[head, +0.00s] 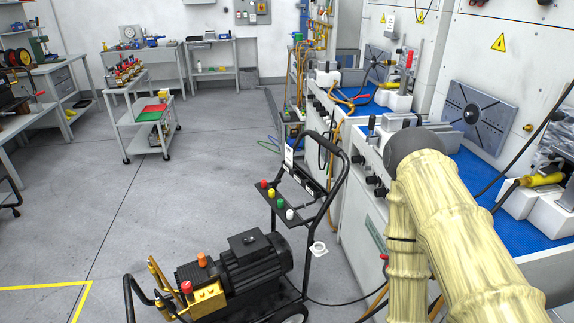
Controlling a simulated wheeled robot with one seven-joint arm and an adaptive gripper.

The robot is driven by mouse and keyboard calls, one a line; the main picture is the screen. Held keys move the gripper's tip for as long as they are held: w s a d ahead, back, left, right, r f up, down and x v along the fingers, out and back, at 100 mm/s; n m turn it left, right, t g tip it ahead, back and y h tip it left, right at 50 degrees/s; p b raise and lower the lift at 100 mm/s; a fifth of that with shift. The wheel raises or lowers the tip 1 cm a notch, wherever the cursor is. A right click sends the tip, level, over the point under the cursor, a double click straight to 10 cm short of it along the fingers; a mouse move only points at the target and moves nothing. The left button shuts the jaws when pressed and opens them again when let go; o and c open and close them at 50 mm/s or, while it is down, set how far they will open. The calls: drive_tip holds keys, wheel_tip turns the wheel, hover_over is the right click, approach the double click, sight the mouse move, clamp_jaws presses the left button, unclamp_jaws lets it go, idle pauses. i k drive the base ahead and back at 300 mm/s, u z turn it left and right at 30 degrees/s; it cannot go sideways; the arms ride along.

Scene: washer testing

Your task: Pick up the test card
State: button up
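I cannot tell for certain which item is the test card. A small white card-like piece (288,157) is upright at the left side of the pressure washer's black handle frame (338,183). A second small white piece with a round mark (318,249) shows low at the right of the same frame. Both are too small to read. My arm, in a pale yellow cover, fills the lower right. My gripper is not visible.
The pressure washer (255,262) stands on the grey floor, with colored nozzles (271,193) on its handle panel. A blue-topped workbench (470,180) runs along the right. A trolley (145,118) stands at the back left.

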sight(288, 149)
drive_tip(key=u, duration=0.8)
drive_tip(key=i, duration=1)
drive_tip(key=z, duration=0.05)
